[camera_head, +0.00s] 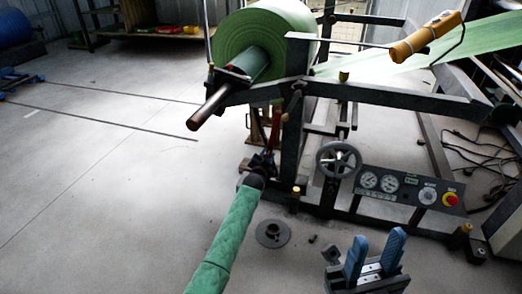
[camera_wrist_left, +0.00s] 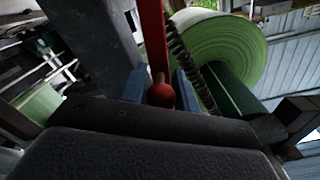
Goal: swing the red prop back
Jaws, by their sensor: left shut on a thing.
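The red prop (camera_head: 273,138) stands nearly upright below the green roll's shaft, beside the dark machine frame. My left gripper (camera_head: 264,165), at the end of the green-sleeved arm, is at the prop's lower part; its fingers are hard to make out there.
The green roll (camera_head: 262,32) sits on a shaft (camera_head: 225,100) above the prop. A handwheel (camera_head: 338,160) and a gauge panel (camera_head: 408,190) with a red button are to the right. A dark disc (camera_head: 273,233) lies on the floor. The floor at left is mostly clear.

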